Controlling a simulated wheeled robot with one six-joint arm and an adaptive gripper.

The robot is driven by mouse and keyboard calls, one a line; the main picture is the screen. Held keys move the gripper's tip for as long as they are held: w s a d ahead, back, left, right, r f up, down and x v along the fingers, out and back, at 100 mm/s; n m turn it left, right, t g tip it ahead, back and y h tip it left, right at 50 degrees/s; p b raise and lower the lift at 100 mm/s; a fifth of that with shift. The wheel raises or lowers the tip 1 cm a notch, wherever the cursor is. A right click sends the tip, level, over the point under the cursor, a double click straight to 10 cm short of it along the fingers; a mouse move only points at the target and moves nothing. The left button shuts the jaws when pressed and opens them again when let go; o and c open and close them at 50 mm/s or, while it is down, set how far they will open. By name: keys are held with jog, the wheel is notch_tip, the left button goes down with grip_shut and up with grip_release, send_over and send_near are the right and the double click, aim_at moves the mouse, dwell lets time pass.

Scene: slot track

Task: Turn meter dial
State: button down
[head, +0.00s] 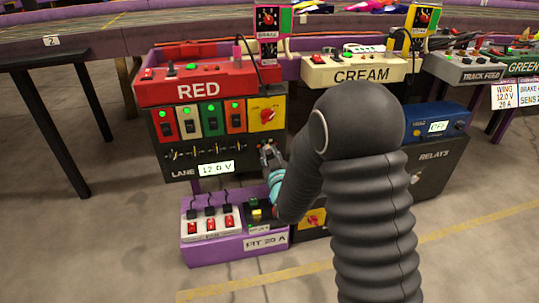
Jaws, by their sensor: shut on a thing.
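My gripper (268,153) is in front of the right end of the black lane panel (180,172), to the right of its lit meter display (216,168), which reads 12.0 V. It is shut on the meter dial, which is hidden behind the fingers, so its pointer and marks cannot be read. A red knob on a yellow plate (267,115) sits just above the gripper, apart from it. My forearm covers the area to the right of the panel.
A purple pit box (212,252) with red switches and plugs stands below the panel. Red (198,93) and cream (361,76) control boxes are above it. A dark relays box (440,160) is at the right. The floor in front is clear.

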jog(key=n, duration=0.4)
jog(key=shift+n, duration=0.3)
jog(key=n, duration=0.3)
jog(key=shift+n, duration=0.3)
jog(key=n, duration=0.3)
jog(key=shift+r+n, duration=0.1)
jog(key=shift+n, duration=2)
jog(key=shift+w, duration=0.1)
jog(key=c, duration=1)
grip_release()
jog(key=shift+o, duration=0.2)
